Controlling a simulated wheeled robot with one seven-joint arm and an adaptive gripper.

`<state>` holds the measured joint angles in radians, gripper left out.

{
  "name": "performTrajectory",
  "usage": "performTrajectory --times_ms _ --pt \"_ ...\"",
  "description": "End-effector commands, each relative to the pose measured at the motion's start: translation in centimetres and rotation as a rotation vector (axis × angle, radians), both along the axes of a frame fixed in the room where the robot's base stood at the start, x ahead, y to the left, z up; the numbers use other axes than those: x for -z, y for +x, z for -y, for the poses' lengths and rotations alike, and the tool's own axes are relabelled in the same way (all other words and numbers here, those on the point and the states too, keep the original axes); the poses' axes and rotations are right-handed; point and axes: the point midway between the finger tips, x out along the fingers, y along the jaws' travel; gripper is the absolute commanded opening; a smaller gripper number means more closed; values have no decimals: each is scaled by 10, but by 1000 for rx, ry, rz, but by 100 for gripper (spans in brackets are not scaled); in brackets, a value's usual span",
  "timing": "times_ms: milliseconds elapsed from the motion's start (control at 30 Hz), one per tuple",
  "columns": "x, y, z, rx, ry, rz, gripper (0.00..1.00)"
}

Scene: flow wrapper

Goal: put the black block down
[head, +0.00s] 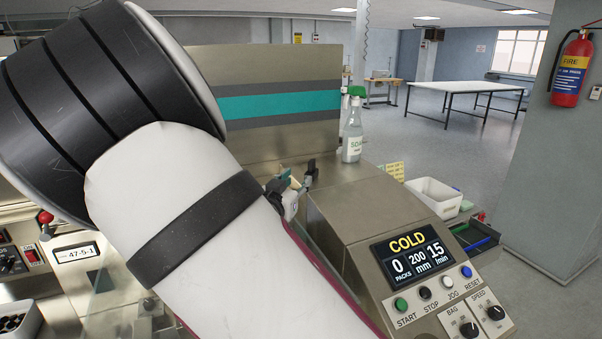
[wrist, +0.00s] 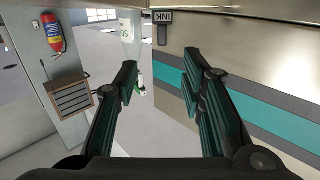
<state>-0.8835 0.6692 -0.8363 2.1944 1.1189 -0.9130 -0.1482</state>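My gripper (wrist: 165,78) is open in the wrist view, with a wide gap between its two dark fingers. I see nothing held in the gap; floor and the striped panel show through it. I cannot make out the black block for sure in either view. In the head view my large white and black arm covers the left and middle, hiding much of the machine. Small dark parts show just past the arm near the panel, but I cannot tell whether they are my fingers or machine parts.
A steel panel with a teal stripe (head: 282,104) stands behind; it also fills the wrist view's right side (wrist: 268,88). A spray bottle (head: 352,135) stands on the machine, beside the panel. A control box (head: 412,258), white bin (head: 433,197) and fire extinguisher (head: 571,70) are at right.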

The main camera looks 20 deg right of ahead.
Motion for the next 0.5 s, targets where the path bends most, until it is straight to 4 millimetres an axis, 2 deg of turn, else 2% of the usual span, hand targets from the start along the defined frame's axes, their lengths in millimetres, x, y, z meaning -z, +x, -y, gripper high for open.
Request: performTrajectory --times_ms 167,500 --pt "-4 10 11 11 -25 16 37" --pt "-3 52 53 10 -22 13 37"
